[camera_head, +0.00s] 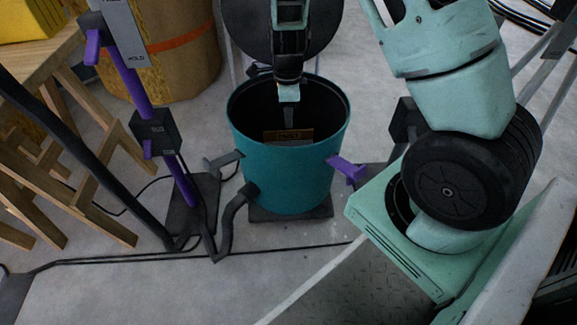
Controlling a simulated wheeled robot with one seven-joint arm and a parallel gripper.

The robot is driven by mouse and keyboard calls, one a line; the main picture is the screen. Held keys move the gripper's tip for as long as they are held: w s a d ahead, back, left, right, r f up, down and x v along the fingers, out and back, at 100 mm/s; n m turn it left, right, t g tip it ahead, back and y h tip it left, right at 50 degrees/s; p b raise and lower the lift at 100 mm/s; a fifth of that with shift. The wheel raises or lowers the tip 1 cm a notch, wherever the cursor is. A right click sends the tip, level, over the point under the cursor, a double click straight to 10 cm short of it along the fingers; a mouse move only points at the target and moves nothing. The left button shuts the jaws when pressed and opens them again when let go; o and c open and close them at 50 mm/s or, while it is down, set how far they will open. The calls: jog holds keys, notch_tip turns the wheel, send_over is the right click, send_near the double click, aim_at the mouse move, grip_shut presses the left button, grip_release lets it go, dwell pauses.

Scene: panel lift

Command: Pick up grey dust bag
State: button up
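A teal bin (283,180) with a black inside stands upright and open on the floor at the picture's middle. My gripper (289,112) points down into the bin's mouth from above. Its black and pale teal end is at rim height, and a narrow grey part reaches below the rim. I cannot tell whether that part is a finger or something held. A flat brown piece (288,136) with a darker label shows inside the bin below it. I cannot make out a grey dust bag; the bin's bottom is dark and hidden.
A purple post (138,88) on a dark base stands left of the bin, with a bent dark hose (228,222) beside it. A purple lever (346,169) sticks out at the right. A wooden trestle (85,150) is at left. Floor in front is mostly clear.

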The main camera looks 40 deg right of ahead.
aim_at(289, 140)
jog(key=shift+d+f+b, duration=0.1)
jog(key=shift+f+b, duration=2.9)
jog(key=shift+f, duration=0.85)
jog(key=shift+r, duration=0.1)
grip_shut()
jog(key=shift+s, duration=0.1)
